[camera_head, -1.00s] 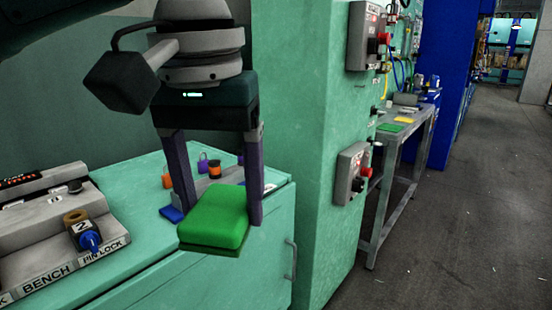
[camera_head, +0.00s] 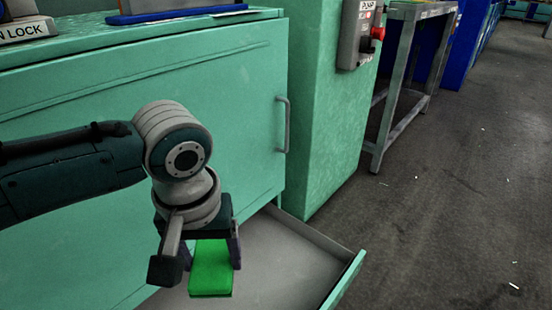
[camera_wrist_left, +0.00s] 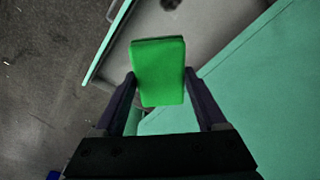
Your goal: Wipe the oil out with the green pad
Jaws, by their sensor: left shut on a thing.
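My left gripper (camera_head: 210,262) is shut on the green pad (camera_head: 211,272), with a finger on each side of it. The pad is held over the open drawer (camera_head: 285,258) of the green cabinet. In the left wrist view, the pad (camera_wrist_left: 158,72) sits between the two dark fingers, with the grey drawer floor (camera_wrist_left: 218,28) behind it. A dark spot (camera_wrist_left: 170,4) on that floor, which looks like oil, is cut off by the top edge of this view. I cannot tell whether the pad touches the floor. My right gripper is not in view.
The green cabinet (camera_head: 190,110) with its door handle (camera_head: 284,125) stands behind my left arm. A green column with a grey control box (camera_head: 358,35) is to its right. A metal table (camera_head: 385,115) stands farther back. The floor (camera_head: 440,220) at right is mostly clear.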

